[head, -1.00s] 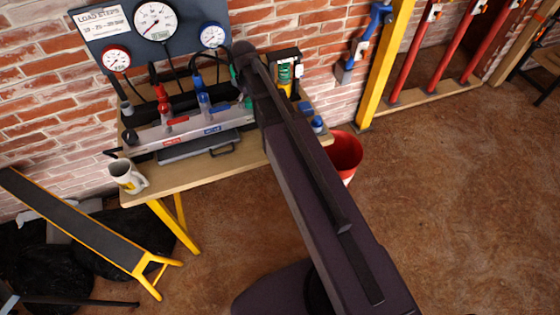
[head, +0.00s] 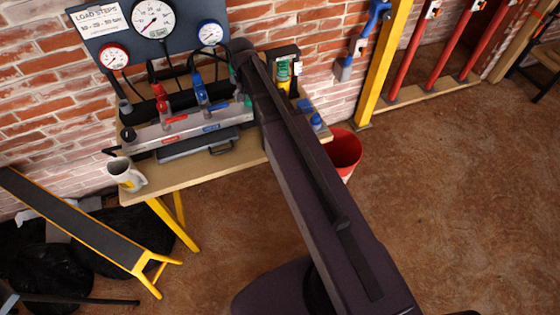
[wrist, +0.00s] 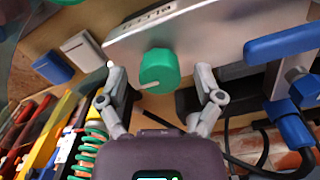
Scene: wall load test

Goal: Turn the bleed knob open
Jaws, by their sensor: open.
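The bleed knob, a green ribbed round knob (wrist: 159,70) with a pale pointer mark at its lower left, sits on the end face of a silver manifold block (wrist: 220,25) in the wrist view. My gripper (wrist: 160,82) is open, with one finger on each side of the knob. Gaps show between the fingers and the knob, so it is not gripped. In the head view, the manifold (head: 185,130) lies along the bench, and my arm hides the gripper and most of the manifold's right end.
A blue lever handle (wrist: 292,43) and blue fitting stand close right of the gripper in the wrist view. Hoses run below them. In the head view, a mug (head: 125,174) stands at the bench's left end and a red bucket (head: 345,150) on the floor at right.

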